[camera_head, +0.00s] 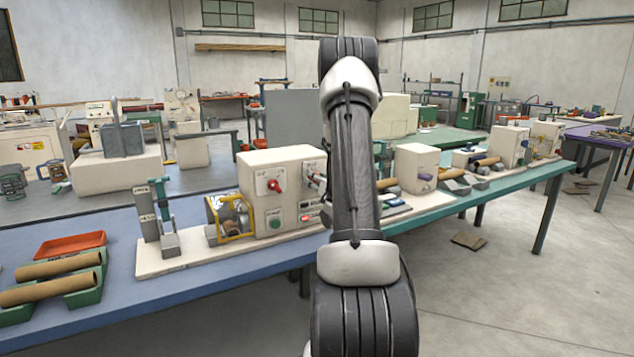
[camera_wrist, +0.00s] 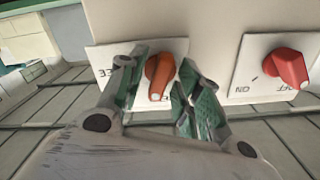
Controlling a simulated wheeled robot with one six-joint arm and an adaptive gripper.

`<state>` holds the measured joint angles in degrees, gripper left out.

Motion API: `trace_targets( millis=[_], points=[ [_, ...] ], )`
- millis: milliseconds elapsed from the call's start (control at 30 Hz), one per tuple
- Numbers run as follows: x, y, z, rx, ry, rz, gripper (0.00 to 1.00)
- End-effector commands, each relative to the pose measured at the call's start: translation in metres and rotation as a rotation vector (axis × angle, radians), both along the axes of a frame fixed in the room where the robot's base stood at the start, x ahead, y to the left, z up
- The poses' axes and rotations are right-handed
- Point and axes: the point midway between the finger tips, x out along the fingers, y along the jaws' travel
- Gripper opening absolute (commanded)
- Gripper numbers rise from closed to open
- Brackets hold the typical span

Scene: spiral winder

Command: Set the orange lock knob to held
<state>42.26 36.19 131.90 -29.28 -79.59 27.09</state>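The orange lock knob (camera_wrist: 159,74) sits on a white label plate (camera_wrist: 105,57) in the wrist view. Its narrow end with a pale tip points down and slightly left in that picture. Letters ending in "EE" show left of it; other lettering is partly covered. My gripper (camera_wrist: 163,66) is open, with one green-padded finger on each side of the knob. Gaps show beside the knob; I cannot tell whether either pad touches it. In the head view my gripper is mostly hidden behind my arm, at the cream machine box (camera_head: 262,168), and the orange knob cannot be made out.
A red knob (camera_wrist: 287,67) on an ON/OFF plate is close beside my right-hand finger in the wrist view. A yellow-framed guard (camera_head: 232,218) and a green button (camera_head: 275,222) are near it on the machine. Green trays with cardboard tubes (camera_head: 48,290) lie on the blue bench.

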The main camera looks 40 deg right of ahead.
Motion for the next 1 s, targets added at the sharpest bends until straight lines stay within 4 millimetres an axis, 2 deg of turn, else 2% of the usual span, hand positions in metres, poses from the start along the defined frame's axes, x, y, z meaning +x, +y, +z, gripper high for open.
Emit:
trace_targets(
  millis=[33,133,167,367,733,1000],
  points=[
    [-0.0001,0.0000,0.0001,0.000,0.000,0.000,0.21],
    [-0.0002,0.0000,0.0000,0.000,0.000,0.000,0.03],
    [-0.0002,-0.0001,0.0001,0.000,0.000,0.000,0.00],
    [-0.0002,0.0000,0.0000,-0.018,0.004,0.000,0.00],
    [-0.0002,0.0003,0.0000,-0.355,0.085,0.000,0.00],
    [-0.0003,0.0003,0.0000,-0.379,0.091,0.000,0.00]
  ],
)
